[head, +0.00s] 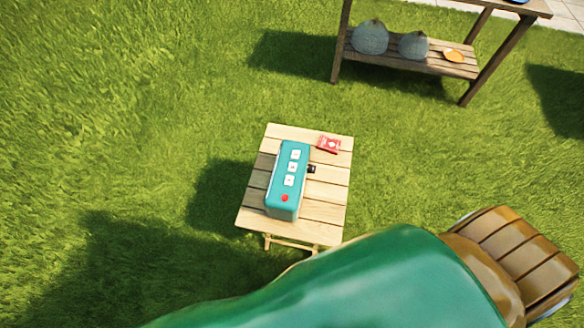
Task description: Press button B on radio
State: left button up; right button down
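A teal radio (277,197) lies on a small slatted wooden table (331,192) in the middle of the head view. Its top face carries three pale square buttons in a row: a far one (296,155), a middle one (292,167) and a near one (289,180). The marks on them are too small to read, so I cannot tell which is B. A round red button (285,198) sits nearer the front end. Neither of my gripper's fingers shows in the view, and nothing touches the radio.
A red packet (329,144) lies at the table's far right, and a small black object (311,169) is beside the radio. A wooden shelf table (395,61) with round grey things stands at the back right. A large green and brown shape fills the bottom. Grass is open at left.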

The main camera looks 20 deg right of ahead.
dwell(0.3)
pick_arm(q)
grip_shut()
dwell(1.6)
